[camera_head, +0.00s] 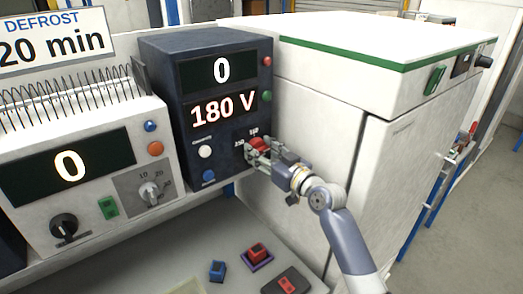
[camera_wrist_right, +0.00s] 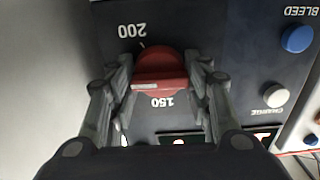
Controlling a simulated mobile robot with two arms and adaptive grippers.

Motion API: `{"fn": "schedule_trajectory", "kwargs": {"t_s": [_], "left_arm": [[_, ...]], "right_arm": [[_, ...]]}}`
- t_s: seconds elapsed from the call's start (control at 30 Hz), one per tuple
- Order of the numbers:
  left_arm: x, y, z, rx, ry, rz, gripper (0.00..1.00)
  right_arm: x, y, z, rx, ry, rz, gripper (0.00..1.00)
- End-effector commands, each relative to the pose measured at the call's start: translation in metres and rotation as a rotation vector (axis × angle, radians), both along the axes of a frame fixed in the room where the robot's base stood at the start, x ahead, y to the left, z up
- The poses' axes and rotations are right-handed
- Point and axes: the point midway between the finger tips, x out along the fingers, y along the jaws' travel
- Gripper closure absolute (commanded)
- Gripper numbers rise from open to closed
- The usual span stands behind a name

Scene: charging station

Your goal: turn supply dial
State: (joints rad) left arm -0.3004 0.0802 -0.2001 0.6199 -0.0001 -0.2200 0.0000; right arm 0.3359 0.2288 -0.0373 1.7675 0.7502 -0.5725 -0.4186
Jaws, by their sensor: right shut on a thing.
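The supply dial is a red knob (camera_head: 258,146) on the front of a dark blue supply box (camera_head: 170,75). The box has one display reading 0 and one reading 180 V. My right gripper (camera_head: 257,152) is shut on the knob. In the right wrist view the red dial (camera_wrist_right: 160,72) sits between the two fingers of my right gripper (camera_wrist_right: 165,85), with the labels 200 and 150 around it. The fingers hide its sides. My left gripper is not in view.
A white unit (camera_head: 68,165) with a display reading 0, knobs and coils stands to the left. A large white cabinet (camera_head: 330,95) stands close on the right. Small blue (camera_head: 217,270) and red (camera_head: 257,252) blocks and a red switch (camera_head: 286,284) are on the surface below.

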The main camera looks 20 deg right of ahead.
Motion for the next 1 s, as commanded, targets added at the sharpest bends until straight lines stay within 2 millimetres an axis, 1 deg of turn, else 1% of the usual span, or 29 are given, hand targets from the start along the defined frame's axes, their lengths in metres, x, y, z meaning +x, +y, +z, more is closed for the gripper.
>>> {"fn": "schedule_trajectory", "kwargs": {"t_s": [0.3,0.33,0.4,0.77,0.87,0.97,1.0], "left_arm": [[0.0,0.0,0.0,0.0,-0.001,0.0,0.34],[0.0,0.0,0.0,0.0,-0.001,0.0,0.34],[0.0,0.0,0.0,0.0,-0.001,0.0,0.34],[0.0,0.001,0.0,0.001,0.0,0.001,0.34],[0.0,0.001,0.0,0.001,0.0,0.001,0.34],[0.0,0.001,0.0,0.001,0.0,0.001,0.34],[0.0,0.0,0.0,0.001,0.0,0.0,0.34]], "right_arm": [[0.0,0.0,-0.001,0.001,0.001,0.0,0.79],[0.0,0.0,-0.001,0.001,0.001,0.0,0.48],[0.0,0.0,-0.001,0.001,0.001,0.0,0.34],[-0.001,-0.001,0.0,0.0,0.0,0.0,0.34],[-0.007,-0.003,-0.001,-0.001,0.0,-0.001,0.34],[-0.019,-0.008,-0.001,-0.003,0.001,-0.001,0.34],[-0.026,-0.01,-0.001,-0.004,0.001,0.0,0.34]]}}
